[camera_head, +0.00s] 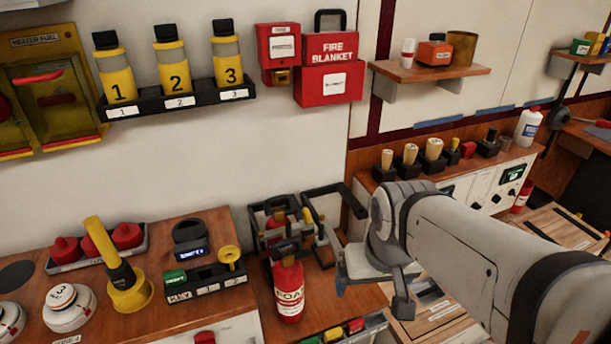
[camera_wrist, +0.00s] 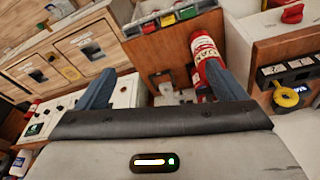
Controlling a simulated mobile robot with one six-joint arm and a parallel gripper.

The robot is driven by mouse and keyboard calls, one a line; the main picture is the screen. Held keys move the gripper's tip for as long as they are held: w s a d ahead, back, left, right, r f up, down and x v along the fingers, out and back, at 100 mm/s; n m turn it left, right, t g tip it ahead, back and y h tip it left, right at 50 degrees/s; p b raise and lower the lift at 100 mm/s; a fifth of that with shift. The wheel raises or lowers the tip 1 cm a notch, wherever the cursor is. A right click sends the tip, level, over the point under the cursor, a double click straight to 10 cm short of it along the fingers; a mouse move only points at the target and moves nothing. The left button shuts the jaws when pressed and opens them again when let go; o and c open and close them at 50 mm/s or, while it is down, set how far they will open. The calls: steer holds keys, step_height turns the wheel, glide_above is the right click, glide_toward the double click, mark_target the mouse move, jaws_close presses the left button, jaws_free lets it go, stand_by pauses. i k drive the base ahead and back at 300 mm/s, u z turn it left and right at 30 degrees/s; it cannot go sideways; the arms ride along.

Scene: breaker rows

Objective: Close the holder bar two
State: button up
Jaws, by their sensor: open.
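A black metal holder rack (camera_head: 270,243) stands on the wooden counter near the middle of the head view. A black bar (camera_head: 340,190) sticks out at its right side, angled away from the frame. I cannot read a number on either bar. A red foam extinguisher (camera_head: 288,292) stands in front of the rack. It also shows in the wrist view (camera_wrist: 203,48), beyond the right finger. My gripper (camera_head: 372,292) is open and empty, to the right of the rack. In the wrist view its two blue fingers (camera_wrist: 162,90) are spread wide.
A tray of coloured pieces (camera_head: 345,331) lies at the front. A yellow post (camera_head: 105,250) and a key box (camera_head: 205,280) stand on the left counter. Drawers and a panel with stamps (camera_head: 410,156) are behind my arm.

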mark_target(327, 235)
steer(key=u, duration=0.75)
steer(key=k, duration=0.95)
steer(key=z, duration=0.7)
steer(key=i, duration=1)
steer(key=z, duration=0.05)
